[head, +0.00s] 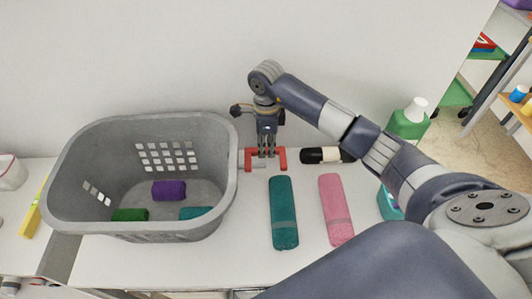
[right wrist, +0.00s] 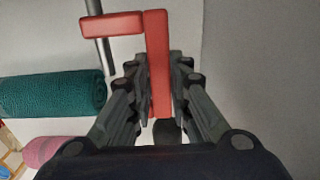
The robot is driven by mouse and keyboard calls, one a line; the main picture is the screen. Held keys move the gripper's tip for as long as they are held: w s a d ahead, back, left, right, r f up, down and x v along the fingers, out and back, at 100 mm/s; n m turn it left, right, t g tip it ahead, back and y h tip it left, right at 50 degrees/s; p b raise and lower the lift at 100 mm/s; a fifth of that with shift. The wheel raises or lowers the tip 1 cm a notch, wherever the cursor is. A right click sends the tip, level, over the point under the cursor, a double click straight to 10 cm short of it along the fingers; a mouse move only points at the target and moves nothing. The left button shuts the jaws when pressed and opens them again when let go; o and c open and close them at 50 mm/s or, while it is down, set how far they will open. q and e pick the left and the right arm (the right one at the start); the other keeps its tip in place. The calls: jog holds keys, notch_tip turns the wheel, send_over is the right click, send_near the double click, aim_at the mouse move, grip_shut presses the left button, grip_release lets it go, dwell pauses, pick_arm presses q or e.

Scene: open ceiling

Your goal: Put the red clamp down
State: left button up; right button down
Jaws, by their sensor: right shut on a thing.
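The red clamp (head: 281,158) is at the back of the white table, just right of the grey basket. My right gripper (head: 266,151) points down and is shut on it. In the right wrist view the clamp's red bar (right wrist: 158,60) runs between the two fingers of my right gripper (right wrist: 155,100), and a second red arm and a grey rod stick out to the left. I cannot tell whether the clamp touches the table. My left gripper is not in view.
The grey basket (head: 228,185) holds several rolled cloths. A teal towel roll (head: 284,212) and a pink one (head: 336,208) lie in front of the clamp. A black-and-white bottle (head: 320,155) lies to its right. A green bottle (head: 408,122) stands farther right. A wall is close behind.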

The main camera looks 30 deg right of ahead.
notch_tip(320, 180, down, 4)
jog(key=shift+a+r+p, duration=0.1)
jog(key=shift+p, duration=0.35)
jog(key=shift+w+f, duration=0.15)
jog(key=shift+f, duration=0.05)
jog(key=shift+f+p, duration=0.25)
jog(key=shift+p, duration=0.1)
jog(key=shift+f, duration=0.1)
jog(key=shift+f, duration=0.1)
jog(key=c, duration=1.5)
grip_release()
